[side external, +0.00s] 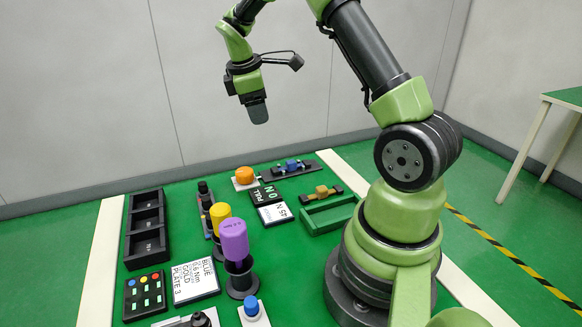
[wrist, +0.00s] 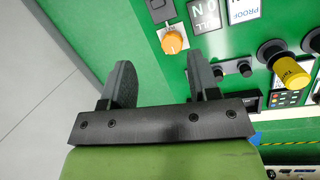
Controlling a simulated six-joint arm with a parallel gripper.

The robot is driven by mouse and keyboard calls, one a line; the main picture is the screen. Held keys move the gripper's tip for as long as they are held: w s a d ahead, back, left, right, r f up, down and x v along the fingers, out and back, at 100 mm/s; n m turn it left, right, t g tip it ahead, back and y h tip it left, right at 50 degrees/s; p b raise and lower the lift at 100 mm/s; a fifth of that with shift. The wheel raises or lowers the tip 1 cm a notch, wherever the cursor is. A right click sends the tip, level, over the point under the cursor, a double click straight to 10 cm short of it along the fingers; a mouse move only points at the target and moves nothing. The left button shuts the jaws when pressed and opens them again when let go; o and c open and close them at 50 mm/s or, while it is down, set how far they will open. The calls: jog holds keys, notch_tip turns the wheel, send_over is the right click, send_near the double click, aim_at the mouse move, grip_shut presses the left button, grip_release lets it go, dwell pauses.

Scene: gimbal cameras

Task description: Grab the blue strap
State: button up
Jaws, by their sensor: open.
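A small blue piece (side external: 291,165) sits on a dark plate (side external: 308,170) at the back of the green mat in the side view; it may be the blue strap, but it is too small to tell. My gripper (side external: 257,112) hangs above and behind the mat, up and to the left of that piece in the picture, clear of everything. In the wrist view my gripper (wrist: 160,78) has its two dark fingers apart with nothing between them. I cannot make out the blue piece in the wrist view.
An orange knob (side external: 245,175), a yellow cylinder (side external: 221,212), a purple cylinder (side external: 234,240) and black bins (side external: 147,228) stand on the mat. A tan piece (side external: 322,190) lies near a green tray (side external: 328,215). The orange knob also shows in the wrist view (wrist: 173,42).

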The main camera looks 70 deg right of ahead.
aim_at(291, 162)
jog(key=d+f+n, duration=0.1)
jog(key=d+f, duration=0.1)
jog(key=f, duration=0.1)
jog(key=s+d+f+g, duration=0.1)
jog(key=d+f, duration=0.1)
jog(key=f, duration=0.2)
jog(key=s+d+f+n+g, duration=0.1)
jog(key=d+f, duration=0.1)
jog(key=f, duration=0.2)
jog(key=shift+s+d+f+n, duration=0.2)
jog(key=shift+d+n, duration=0.1)
jog(key=shift+d, duration=0.1)
jog(key=shift+x, duration=3.15)
grip_shut()
